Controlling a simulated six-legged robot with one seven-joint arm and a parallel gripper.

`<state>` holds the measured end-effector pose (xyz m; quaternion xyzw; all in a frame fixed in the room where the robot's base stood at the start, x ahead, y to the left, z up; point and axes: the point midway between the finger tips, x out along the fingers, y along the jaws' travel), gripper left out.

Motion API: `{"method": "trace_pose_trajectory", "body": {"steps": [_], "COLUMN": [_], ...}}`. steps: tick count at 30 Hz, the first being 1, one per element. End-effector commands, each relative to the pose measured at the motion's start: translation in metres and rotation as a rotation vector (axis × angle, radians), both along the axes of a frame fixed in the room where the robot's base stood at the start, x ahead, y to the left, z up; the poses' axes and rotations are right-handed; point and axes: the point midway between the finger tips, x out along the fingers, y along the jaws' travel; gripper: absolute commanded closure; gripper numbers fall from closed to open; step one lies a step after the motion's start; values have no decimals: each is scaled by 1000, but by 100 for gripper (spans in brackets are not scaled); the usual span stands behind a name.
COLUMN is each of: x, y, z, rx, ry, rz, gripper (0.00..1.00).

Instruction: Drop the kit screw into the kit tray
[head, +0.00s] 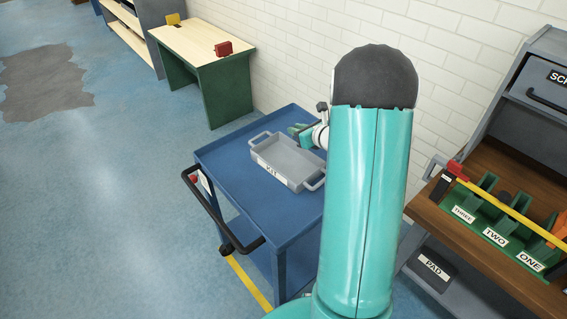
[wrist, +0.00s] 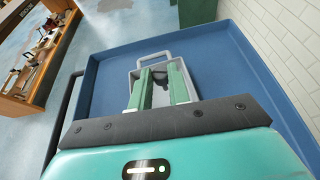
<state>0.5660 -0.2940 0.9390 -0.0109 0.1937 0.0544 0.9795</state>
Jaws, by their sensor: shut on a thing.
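The kit tray (head: 283,172) is a grey open box with a handle at each end, lettered on its front wall, on a blue cart. Its far handle and walls also show in the wrist view (wrist: 152,57). My gripper (head: 296,130) is at the tray's back right side, apparently above it. In the wrist view its two green fingers (wrist: 160,70) are over the tray and shut on the kit screw. Only a small dark shape (wrist: 160,98) shows between the fingers, and I cannot make out the screw's form. My arm hides part of the head view.
The blue cart (head: 232,165) has a raised rim and a dark push handle (head: 215,215) at the left. A white brick wall stands behind. A workbench (head: 475,240) with green slots labelled THREE, TWO and ONE is at the right. A green table (head: 205,70) stands farther back.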

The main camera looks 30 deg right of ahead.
Motion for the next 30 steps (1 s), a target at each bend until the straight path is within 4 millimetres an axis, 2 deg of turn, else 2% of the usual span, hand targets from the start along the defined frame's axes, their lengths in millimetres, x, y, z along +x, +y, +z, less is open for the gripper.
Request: {"method": "trace_pose_trajectory", "body": {"steps": [9, 15, 22, 23, 26, 30], "x": [0, 2, 4, 4, 4, 4], "y": [2, 3, 4, 4, 4, 4], "z": [-38, -46, -46, -46, -46, -46], "rx": [2, 1, 0, 0, 0, 1], "ry": [1, 0, 0, 0, 0, 0], "rz": [2, 4, 5, 5, 5, 5], "gripper": [100, 100, 100, 76, 56, 56]}}
